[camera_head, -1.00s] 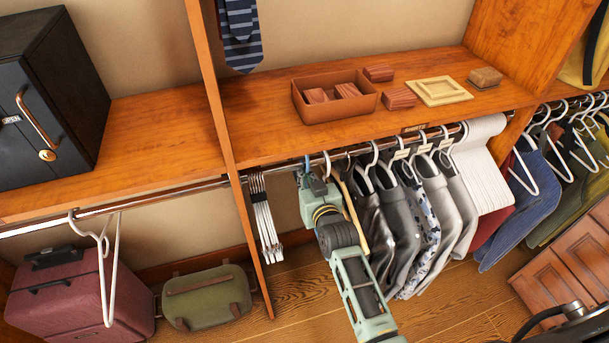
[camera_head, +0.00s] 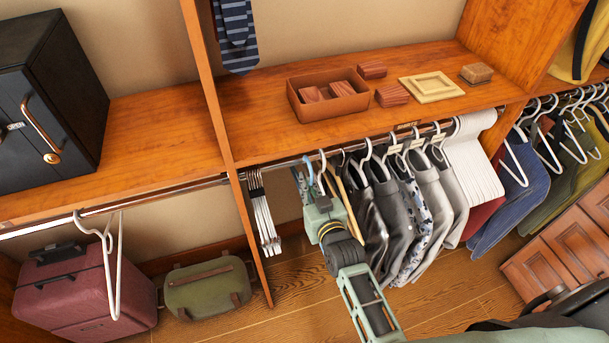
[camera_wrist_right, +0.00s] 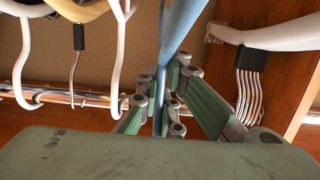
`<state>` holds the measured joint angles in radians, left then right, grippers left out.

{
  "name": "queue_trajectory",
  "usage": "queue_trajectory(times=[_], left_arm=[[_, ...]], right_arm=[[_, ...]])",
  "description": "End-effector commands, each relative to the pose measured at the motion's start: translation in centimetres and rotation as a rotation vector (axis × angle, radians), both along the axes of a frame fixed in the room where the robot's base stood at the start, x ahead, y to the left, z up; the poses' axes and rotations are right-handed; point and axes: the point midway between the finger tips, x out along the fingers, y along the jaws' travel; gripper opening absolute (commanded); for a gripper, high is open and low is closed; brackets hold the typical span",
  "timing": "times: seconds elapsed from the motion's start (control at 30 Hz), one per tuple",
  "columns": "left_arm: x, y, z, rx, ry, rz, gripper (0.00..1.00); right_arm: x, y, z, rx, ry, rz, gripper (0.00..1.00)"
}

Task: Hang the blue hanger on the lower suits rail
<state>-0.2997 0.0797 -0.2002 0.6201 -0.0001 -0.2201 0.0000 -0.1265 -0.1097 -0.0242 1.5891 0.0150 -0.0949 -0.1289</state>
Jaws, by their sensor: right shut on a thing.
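My right gripper (camera_head: 314,196) is shut on the blue hanger, just in front of and below the wooden shelf's rail. The blue hanger's hook (camera_head: 308,168) shows at the rail's front, left of a white hanger hook (camera_head: 322,165). In the right wrist view, the blue hanger (camera_wrist_right: 178,32) runs as a bar between the right gripper's fingers (camera_wrist_right: 166,92). The lower rail (camera_head: 284,164) runs under the shelf. I cannot tell whether the hook is over the rail or only beside it. The gripper hides most of the hanger's body. My left gripper is not in view.
Bunched white hangers (camera_head: 262,215) hang left, near the upright wooden divider (camera_head: 215,105). A short gap of rail lies between them. A box (camera_head: 328,102) stands on the shelf.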

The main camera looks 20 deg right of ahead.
Motion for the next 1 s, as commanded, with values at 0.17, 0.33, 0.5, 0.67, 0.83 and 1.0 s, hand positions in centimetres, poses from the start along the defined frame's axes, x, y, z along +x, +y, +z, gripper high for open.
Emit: queue_trajectory(times=[0.17, 0.33, 0.5, 0.67, 0.83, 1.0], left_arm=[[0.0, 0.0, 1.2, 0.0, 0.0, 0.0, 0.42], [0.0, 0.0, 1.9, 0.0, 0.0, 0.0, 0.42], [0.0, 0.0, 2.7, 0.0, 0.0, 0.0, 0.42], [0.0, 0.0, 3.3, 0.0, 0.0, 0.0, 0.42], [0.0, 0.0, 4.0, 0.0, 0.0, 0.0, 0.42], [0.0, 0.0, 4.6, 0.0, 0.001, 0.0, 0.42]], right_arm=[[-1.9, -0.1, 0.2, 0.0, 0.002, 0.0, 0.0], [-3.6, -0.2, 0.2, -0.001, 0.001, 0.0, 0.0], [-5.3, -0.2, 0.2, -0.001, 0.001, 0.0, 0.0], [-6.9, -0.2, 0.1, -0.001, 0.002, 0.0, 0.0], [-8.6, -0.3, 0.1, -0.001, 0.001, 0.0, 0.0], [-10.3, -0.3, 0.2, -0.001, 0.001, 0.0, 0.0]])
